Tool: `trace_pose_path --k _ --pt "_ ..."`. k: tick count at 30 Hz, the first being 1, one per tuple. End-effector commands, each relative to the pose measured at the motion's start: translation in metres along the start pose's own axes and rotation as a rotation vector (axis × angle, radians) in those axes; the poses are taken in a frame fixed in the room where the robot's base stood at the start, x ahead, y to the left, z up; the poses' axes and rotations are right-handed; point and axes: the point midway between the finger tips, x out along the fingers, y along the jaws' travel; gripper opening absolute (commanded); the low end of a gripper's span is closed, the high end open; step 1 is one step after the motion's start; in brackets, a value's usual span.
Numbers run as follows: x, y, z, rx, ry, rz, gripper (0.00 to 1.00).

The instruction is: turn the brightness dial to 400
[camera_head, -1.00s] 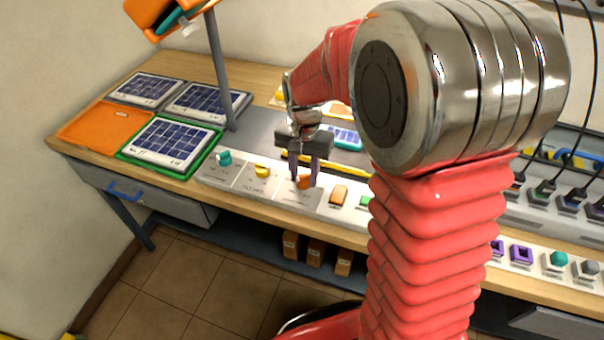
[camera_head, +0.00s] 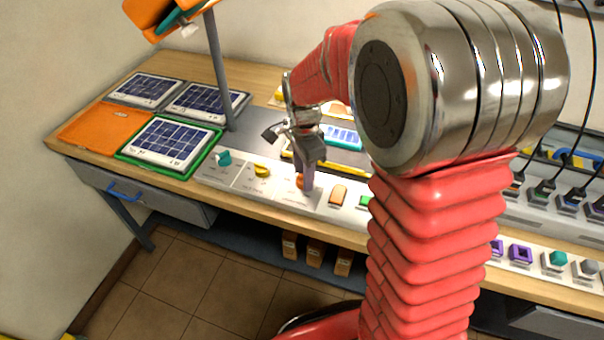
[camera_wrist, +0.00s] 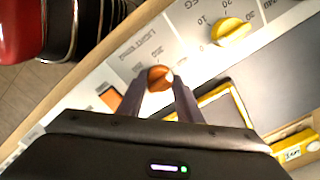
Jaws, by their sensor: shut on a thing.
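The brightness dial looks to be the small orange knob (camera_head: 299,181) on the white front panel, partly hidden by my fingers. In the wrist view, the orange knob (camera_wrist: 158,76) sits between the two dark fingertips, next to printing that reads "LIGHT" and then blurs. My gripper (camera_head: 307,184) points down and is shut on the orange knob; the wrist view also shows my gripper (camera_wrist: 157,88) around it. The scale and the knob's setting are not readable.
A yellow knob (camera_head: 262,169) and a teal knob (camera_head: 223,158) are left of the orange one. An orange rocker switch (camera_head: 338,193) is close on its right. Solar panels (camera_head: 170,142) lie at the left. A lamp post (camera_head: 220,70) stands behind the controls.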

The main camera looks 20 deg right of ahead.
Motion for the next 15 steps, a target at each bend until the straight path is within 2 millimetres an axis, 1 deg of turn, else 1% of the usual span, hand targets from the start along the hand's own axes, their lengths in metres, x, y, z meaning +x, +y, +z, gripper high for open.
trace_pose_path --k 1,14,15 --pt "-0.0031 -0.0055 0.0014 0.009 -0.001 -0.016 0.1" --pt "-0.0032 -0.0058 0.0021 0.025 -0.002 -0.017 0.1" --pt "-0.0032 -0.0058 0.0022 0.025 -0.002 -0.017 0.33"
